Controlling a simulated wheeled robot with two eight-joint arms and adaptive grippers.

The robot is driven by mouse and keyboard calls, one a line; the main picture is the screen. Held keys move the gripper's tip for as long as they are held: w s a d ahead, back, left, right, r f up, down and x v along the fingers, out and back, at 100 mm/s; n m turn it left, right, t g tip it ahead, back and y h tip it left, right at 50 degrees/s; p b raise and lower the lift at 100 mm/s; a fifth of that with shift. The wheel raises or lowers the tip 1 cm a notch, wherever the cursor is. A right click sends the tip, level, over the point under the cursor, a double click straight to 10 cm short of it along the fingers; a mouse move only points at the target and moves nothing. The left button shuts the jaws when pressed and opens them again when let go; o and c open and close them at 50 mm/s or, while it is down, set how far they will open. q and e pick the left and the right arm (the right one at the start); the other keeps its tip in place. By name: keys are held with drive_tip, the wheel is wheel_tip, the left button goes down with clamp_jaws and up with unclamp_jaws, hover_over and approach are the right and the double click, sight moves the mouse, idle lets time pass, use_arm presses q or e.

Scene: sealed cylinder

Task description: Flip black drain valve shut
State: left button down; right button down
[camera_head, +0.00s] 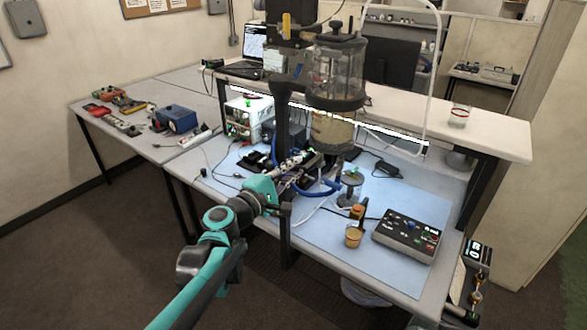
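My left arm, teal and dark grey, reaches in from the bottom left. My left gripper (302,168) is at the middle of the bench, just left of and below the cylinder apparatus. Its fingers are small and merge with dark parts behind them, so I cannot tell how far they are apart. The clear cylinder (336,72) has a black lid and a black lower ring. A tan-coloured vessel (333,130) shows below it. I cannot clearly make out the black drain valve; it may be hidden by the gripper or lost among dark parts. My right gripper is not in view.
A blue mat (310,232) covers the bench. A control box (407,234), a small amber cup (353,236) and blue tubing (325,190) lie to the right of the gripper. A dark upright post stands close beside the cylinder. A side table (150,100) with tools is at left.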

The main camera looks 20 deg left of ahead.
use_arm(q)
drive_tip(key=shift+r+m+p, duration=0.2)
drive_tip(key=shift+m, duration=0.65)
drive_tip(key=shift+r+m+p, duration=0.2)
drive_tip(key=shift+m, duration=0.65)
drive_tip(key=c, duration=1.5)
unclamp_jaws()
drive_tip(key=shift+a, duration=0.1)
drive_tip(key=shift+c, duration=0.2)
drive_tip(key=v, duration=1.2)
